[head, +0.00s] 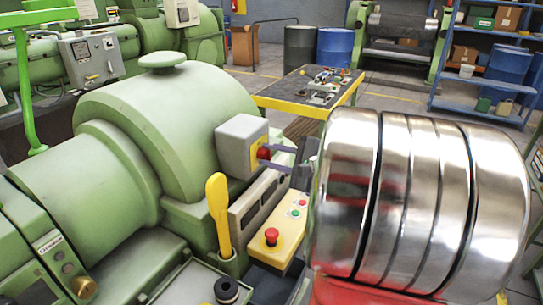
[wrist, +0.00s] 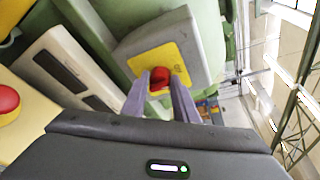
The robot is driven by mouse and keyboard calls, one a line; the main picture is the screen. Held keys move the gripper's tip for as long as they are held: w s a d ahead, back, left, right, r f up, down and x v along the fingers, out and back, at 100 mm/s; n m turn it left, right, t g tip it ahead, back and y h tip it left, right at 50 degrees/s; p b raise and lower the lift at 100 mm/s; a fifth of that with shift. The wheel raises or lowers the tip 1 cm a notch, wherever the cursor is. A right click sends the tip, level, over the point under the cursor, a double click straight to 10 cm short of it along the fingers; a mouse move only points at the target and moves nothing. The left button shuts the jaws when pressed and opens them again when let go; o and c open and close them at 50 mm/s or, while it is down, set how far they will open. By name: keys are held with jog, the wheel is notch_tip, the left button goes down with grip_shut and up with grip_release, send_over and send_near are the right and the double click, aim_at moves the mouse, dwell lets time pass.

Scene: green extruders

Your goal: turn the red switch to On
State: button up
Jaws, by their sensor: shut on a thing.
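The red switch (head: 264,153) is a small red knob on a grey box (head: 240,146) with a yellow plate, fixed to the green extruder (head: 160,110). The wrist view shows the red switch (wrist: 159,79) on its yellow plate (wrist: 163,62). My gripper (head: 277,157) reaches it from the right. The fingers hide the knob's sides, and I cannot read any On or Off marking.
A yellow control box with a red button (head: 271,236) sits below the switch. A yellow handle (head: 219,215) stands upright left of it. My large shiny arm link fills the right side. A yellow-edged table (head: 307,108) with parts stands behind.

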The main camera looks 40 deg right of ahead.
jog(key=shift+c, duration=0.5)
jog(key=shift+m+g, duration=0.3)
jog(key=shift+m, duration=0.1)
jog(key=m+y, duration=0.2)
jog(key=m, duration=0.2)
jog(key=d+m+g+y, duration=0.1)
jog(key=m+y, duration=0.1)
jog(key=m, duration=0.2)
jog(key=m+g+y, duration=0.1)
jog(key=m+y, duration=0.1)
jog(key=m, duration=0.2)
jog(key=shift+w+d+m, duration=0.25)
jog(key=shift+m, duration=0.05)
jog(key=shift+y, duration=0.3)
jog(key=o, duration=1)
jog(key=shift+s, duration=0.1)
